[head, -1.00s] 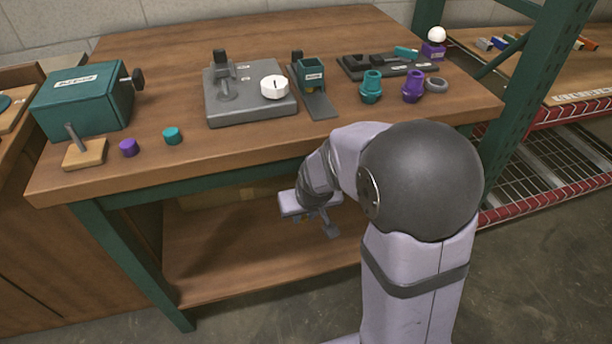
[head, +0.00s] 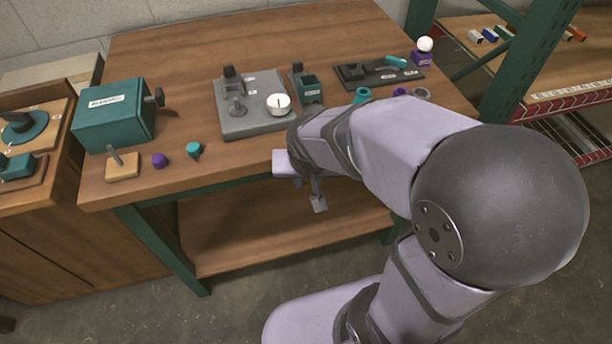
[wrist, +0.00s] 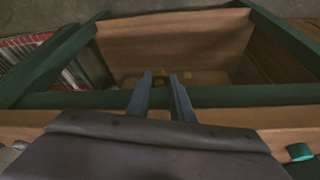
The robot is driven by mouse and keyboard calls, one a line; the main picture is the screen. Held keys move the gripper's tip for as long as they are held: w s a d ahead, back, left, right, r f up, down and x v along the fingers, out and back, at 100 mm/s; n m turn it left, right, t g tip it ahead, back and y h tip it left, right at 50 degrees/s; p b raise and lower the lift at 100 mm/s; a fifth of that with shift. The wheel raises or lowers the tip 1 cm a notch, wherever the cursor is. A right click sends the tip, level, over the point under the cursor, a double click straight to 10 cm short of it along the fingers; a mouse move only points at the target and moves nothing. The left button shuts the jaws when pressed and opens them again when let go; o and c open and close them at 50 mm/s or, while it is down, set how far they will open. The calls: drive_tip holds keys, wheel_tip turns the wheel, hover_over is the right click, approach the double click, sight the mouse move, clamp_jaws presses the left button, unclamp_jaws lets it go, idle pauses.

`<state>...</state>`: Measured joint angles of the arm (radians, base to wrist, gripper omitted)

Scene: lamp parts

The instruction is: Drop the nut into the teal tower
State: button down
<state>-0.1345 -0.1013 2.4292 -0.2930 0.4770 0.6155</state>
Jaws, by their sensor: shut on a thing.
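My gripper (wrist: 160,76) points down in front of the bench's front edge. It also shows in the head view (head: 314,190), partly hidden behind my arm. Its fingers are close together around a small yellowish thing (wrist: 160,82), which seems to be the nut; its shape is too small to tell. The teal tower (head: 311,98) seems to be the open-topped teal box with a white label on the bench, right of the grey plate. It stands upright, behind and apart from my gripper. My arm covers the area in front of it.
The grey plate (head: 232,122) holds a lever and a white knob (head: 278,104). A teal cap (head: 194,149), a purple cap (head: 160,160) and a wooden block (head: 123,172) lie front left, near a teal box (head: 112,118). The teal cup (head: 362,94) is partly hidden by my arm.

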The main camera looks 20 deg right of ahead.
wheel_tip(320, 180, up, 9)
drive_tip(key=p, duration=0.7)
wheel_tip(320, 180, up, 13)
drive_tip(key=n+y+p, duration=0.1)
drive_tip(key=n+p, duration=0.2)
drive_tip(key=p, duration=2.1)
hover_over(311, 95)
drive_tip(key=shift+w+d, duration=0.15)
drive_tip(key=shift+w, duration=0.2)
drive_tip(key=shift+f+b, duration=0.15)
drive_tip(key=shift+b, duration=0.15)
drive_tip(key=shift+f+b, duration=1.35)
drive_tip(key=shift+f, duration=0.55)
drive_tip(key=shift+f+b, duration=0.85)
drive_tip(key=shift+b, duration=0.05)
drive_tip(key=c, duration=1.5)
unclamp_jaws()
